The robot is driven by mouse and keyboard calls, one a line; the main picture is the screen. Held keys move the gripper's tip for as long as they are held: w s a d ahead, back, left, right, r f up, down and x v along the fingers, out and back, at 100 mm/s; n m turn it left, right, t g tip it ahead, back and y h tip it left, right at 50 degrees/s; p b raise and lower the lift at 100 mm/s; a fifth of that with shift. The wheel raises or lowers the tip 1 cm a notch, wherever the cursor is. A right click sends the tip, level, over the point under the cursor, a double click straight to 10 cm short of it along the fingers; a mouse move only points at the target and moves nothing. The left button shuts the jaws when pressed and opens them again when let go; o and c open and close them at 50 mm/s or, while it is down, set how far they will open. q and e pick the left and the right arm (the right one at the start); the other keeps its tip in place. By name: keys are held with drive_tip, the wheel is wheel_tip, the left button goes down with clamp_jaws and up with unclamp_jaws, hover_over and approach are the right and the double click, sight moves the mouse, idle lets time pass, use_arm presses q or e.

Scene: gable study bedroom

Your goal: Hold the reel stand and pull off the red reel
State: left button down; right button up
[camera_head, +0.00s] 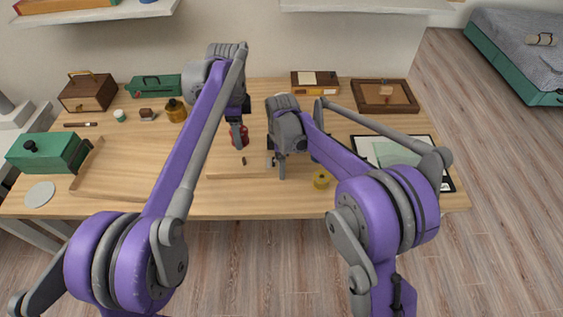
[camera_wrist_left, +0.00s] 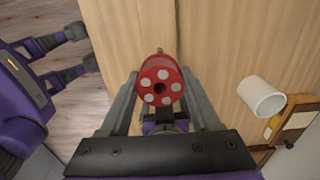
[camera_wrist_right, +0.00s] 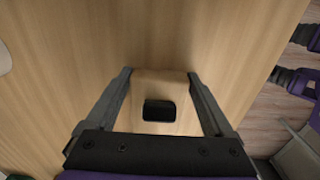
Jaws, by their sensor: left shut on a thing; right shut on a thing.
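The red reel (camera_head: 243,137) is above the middle of the table. My left gripper (camera_head: 238,130) is shut on it; the left wrist view shows the reel (camera_wrist_left: 161,87), with pale dots and a dark centre hole, between the fingers. A light wooden block, seemingly the reel stand (camera_head: 222,174), lies just in front of the reel. My right gripper (camera_head: 280,168) is at its right end. In the right wrist view that gripper (camera_wrist_right: 160,82) is shut on the wooden stand (camera_wrist_right: 147,86), which has a dark square patch. Whether the reel is still on a peg is unclear.
A shallow wooden tray (camera_head: 107,200) and green box (camera_head: 40,152) are at left. A dark-framed board (camera_head: 447,184) lies at right. A white cup (camera_wrist_left: 262,98) shows in the left wrist view.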

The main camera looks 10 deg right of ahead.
drive_tip(key=o, duration=1.5)
wheel_tip(320, 180, up, 12)
drive_tip(key=shift+r, duration=0.1)
